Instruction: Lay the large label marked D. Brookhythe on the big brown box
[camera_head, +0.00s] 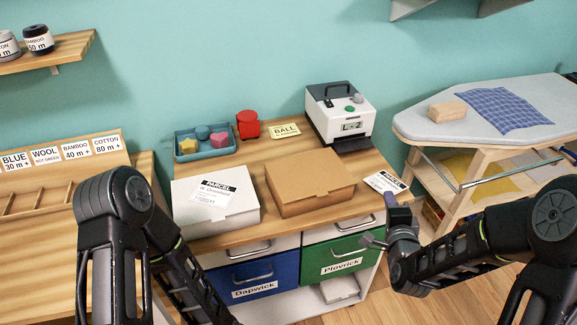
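My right gripper (381,220) is just below and in front of this label, beyond the table's edge. Its fingers look spread, with nothing clearly between them. Another large PARCEL label (222,192) lies on the white box (190,222); its name is not clearly readable. My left arm comes down at the left, and its gripper is out of view.
Behind the boxes are a blue tray (180,155) of shaped pieces, a red object (248,124), a yellow BALL card (285,130) and a label printer (340,113). Drawers marked Dapwick and Plovrick are below. An ironing board (420,123) stands at right.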

